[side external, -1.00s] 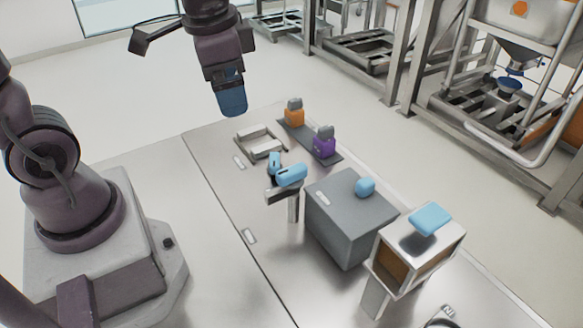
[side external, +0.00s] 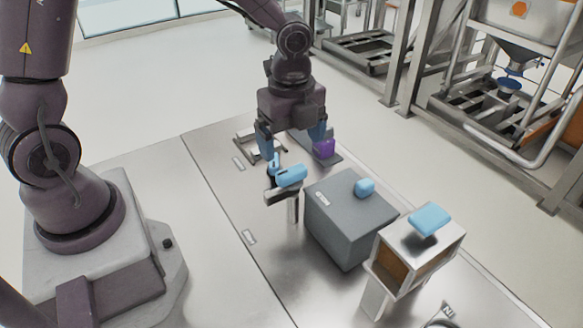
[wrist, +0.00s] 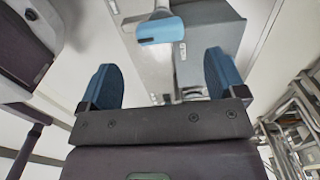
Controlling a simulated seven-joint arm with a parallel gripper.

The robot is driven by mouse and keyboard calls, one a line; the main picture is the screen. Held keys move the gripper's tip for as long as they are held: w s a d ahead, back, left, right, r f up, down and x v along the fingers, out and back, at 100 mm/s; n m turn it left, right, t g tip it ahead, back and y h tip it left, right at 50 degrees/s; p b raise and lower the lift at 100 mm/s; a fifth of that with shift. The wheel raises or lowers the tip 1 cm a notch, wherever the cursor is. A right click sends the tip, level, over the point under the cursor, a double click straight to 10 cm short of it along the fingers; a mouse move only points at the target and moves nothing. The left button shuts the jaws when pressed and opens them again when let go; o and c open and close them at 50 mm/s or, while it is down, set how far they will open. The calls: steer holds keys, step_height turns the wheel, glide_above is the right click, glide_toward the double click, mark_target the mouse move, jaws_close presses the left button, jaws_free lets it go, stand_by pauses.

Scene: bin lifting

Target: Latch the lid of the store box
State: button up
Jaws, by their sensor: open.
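A grey store box (side external: 345,228) with a closed-looking flat lid and a blue knob (side external: 365,187) stands on the table; its top also shows in the wrist view (wrist: 215,35). Just left of it, a metal post (side external: 293,210) carries a blue handle (side external: 291,176), which also shows in the wrist view (wrist: 161,31). I cannot tell whether this handle is the lid's latch. My gripper (side external: 294,149) points down, open and empty, above and behind the blue handle. In the wrist view its blue fingers (wrist: 160,75) are wide apart, with the handle beyond them, not between them.
A metal housing with an open front (side external: 405,262) and a blue pad (side external: 430,219) stands at right front. A purple block (side external: 325,149) is behind my gripper, beside a metal tray (side external: 250,140) it partly hides. The table's left front is clear.

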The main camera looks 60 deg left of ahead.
mark_target(292, 169)
step_height(292, 169, down, 7)
stand_by(0.3)
steer(key=c, duration=0.9)
